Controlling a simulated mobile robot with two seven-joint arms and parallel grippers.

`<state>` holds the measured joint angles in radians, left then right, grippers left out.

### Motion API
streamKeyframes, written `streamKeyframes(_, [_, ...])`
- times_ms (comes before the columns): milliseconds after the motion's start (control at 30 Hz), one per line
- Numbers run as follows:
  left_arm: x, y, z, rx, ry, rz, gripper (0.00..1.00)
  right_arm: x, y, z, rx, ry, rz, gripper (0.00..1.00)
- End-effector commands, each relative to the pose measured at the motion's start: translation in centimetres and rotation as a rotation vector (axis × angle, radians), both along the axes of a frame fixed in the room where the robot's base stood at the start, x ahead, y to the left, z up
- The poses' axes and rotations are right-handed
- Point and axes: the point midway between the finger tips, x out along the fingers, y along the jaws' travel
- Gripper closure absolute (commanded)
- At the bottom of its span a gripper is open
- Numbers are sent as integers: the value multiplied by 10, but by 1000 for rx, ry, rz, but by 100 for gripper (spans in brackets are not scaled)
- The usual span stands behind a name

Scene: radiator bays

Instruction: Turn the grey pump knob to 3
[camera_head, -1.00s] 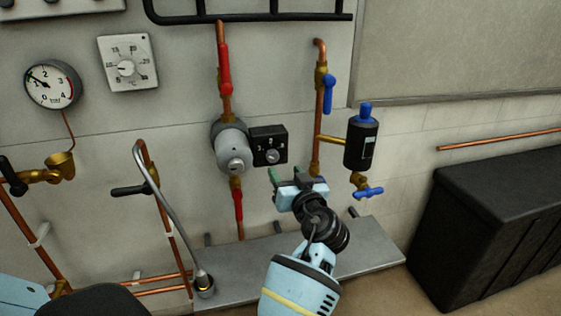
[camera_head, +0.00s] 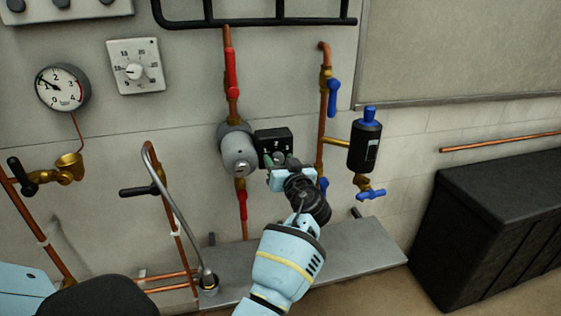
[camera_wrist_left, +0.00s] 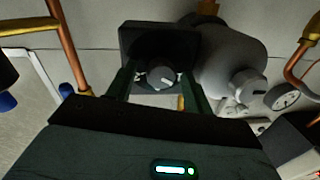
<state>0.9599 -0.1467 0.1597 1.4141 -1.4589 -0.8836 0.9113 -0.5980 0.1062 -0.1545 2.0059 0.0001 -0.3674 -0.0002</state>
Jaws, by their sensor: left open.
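The black pump control box (camera_head: 268,138) is on the wall beside the round grey pump (camera_head: 237,150). Its small grey knob is mostly hidden by my left gripper (camera_head: 277,158) in the head view. In the left wrist view the knob (camera_wrist_left: 159,79) shows on the face of the black box (camera_wrist_left: 140,38), with a light pointer mark. The left gripper (camera_wrist_left: 158,84) is open, with a dark green finger on each side of the knob. I cannot tell whether the fingers touch it. The scale numbers are too hidden to read. My right gripper is not in view.
A copper pipe with a blue lever (camera_head: 333,97) and a black cylinder with a blue cap (camera_head: 365,142) stand right of the box. Red levers (camera_head: 232,72) sit above and below the pump. A grey ledge (camera_head: 350,245) runs below.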

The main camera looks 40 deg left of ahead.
Motion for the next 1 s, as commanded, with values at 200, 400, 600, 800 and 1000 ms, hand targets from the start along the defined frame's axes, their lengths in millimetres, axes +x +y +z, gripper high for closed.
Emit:
streamKeyframes(200, [0,0,0,0,0,0,64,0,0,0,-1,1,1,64])
streamKeyframes(400, [0,0,0,1,1,0,90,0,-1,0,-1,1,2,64])
streamKeyframes(600, [0,0,0,7,8,1,92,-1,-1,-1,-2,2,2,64])
streamKeyframes(800, [0,0,-1,49,56,0,92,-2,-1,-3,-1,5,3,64])
streamKeyframes(1000, [0,0,-2,138,160,1,92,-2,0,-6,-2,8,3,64])
